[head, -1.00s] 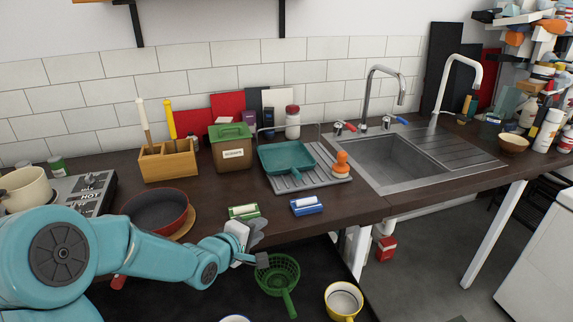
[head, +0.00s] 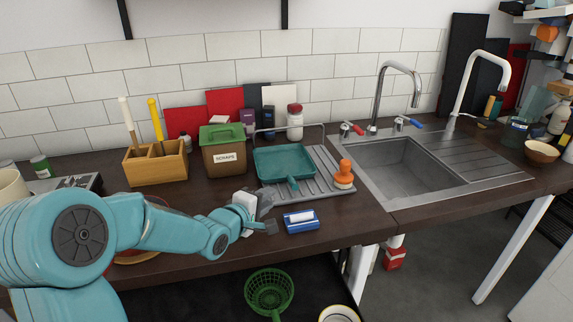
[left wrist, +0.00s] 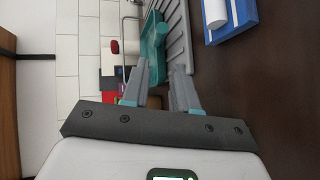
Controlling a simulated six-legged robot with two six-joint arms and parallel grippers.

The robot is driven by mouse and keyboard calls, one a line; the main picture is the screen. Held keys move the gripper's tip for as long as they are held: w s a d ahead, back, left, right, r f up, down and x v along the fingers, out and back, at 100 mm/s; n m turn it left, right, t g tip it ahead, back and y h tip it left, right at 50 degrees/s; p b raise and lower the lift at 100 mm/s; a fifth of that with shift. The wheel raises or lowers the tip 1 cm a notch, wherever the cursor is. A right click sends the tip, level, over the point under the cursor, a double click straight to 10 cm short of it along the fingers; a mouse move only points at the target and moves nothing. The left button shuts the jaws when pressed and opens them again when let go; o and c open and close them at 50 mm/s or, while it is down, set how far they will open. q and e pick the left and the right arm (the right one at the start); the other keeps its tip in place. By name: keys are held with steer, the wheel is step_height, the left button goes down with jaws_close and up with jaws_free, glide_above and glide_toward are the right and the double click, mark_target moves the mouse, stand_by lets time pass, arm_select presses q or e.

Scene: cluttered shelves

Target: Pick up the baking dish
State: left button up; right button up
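The baking dish is a teal, square, shallow dish (head: 284,161) with a short handle toward me. It rests on the grey ribbed drying rack (head: 328,176) left of the sink. In the left wrist view the dish (left wrist: 154,42) shows partly, beyond the fingertips. My left gripper (head: 270,211) is in front of the dish, near the counter's front edge, and apart from it. Its two grey fingers (left wrist: 160,72) stand apart with nothing between them. My right gripper is not in view.
A blue-and-white block (head: 301,220) lies right of my gripper. A scraps bin (head: 224,158) stands left of the dish, and a wooden utensil box (head: 156,166) farther left. The metal faucet (head: 380,95) rises at right.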

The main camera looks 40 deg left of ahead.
mark_target(290, 183)
arm_select(q)
steer(key=p+x, duration=0.1)
steer(key=x, duration=1.2)
steer(key=shift+a, duration=0.15)
steer(key=shift+s, duration=0.15)
jaws_close()
steer(key=shift+r, duration=0.1)
